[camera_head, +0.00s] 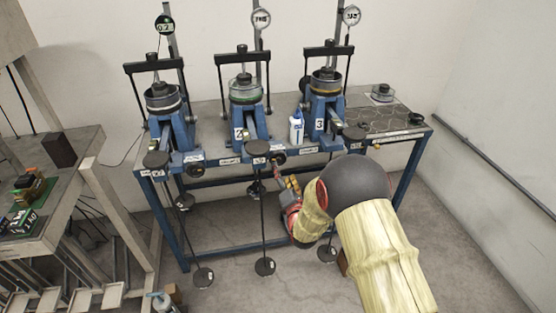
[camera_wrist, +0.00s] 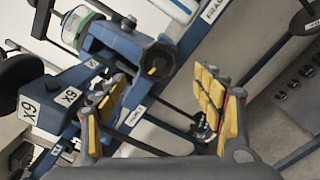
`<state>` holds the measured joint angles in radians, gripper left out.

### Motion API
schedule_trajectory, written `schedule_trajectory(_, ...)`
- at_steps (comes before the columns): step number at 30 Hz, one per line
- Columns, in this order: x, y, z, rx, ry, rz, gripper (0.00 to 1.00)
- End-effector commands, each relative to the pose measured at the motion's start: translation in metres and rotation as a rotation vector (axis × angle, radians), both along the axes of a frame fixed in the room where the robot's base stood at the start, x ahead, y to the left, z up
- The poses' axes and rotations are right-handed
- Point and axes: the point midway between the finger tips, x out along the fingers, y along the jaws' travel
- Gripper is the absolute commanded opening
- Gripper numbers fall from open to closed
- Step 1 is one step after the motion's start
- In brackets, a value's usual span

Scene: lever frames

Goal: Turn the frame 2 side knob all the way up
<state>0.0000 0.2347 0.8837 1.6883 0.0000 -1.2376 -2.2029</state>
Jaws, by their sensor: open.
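The frame 2 (camera_head: 246,122) is the blue middle lever frame on the bench, with a "2" label. Its dark round side knob (camera_head: 279,158) sits low on its right side. In the wrist view a dark knob with a yellow mark (camera_wrist: 158,60) shows on a blue body, just beyond the fingertips; it appears to be this knob. My gripper (camera_head: 287,184) is below and slightly right of the knob in the head view. In the wrist view my gripper (camera_wrist: 163,82) is open, its yellow-padded fingers apart with nothing between them. No contact with the knob is visible.
Frame 1 (camera_head: 170,121) stands left and frame 3 (camera_head: 322,105) right on the same bench. A white bottle (camera_head: 296,130) stands between frames 2 and 3. Hanging rods with round weights (camera_head: 265,267) hang in front of the bench. A wooden shelf unit (camera_head: 85,190) is at left.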

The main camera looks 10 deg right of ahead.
Motion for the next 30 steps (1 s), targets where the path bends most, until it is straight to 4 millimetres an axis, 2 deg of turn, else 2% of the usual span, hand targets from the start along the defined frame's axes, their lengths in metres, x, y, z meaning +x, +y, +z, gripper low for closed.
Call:
schedule_trajectory(21,0.093,0.0,0.0,0.004,0.001,0.0,0.68)
schedule_trajectory(30,0.09,0.0,0.001,0.004,0.001,0.0,0.51)
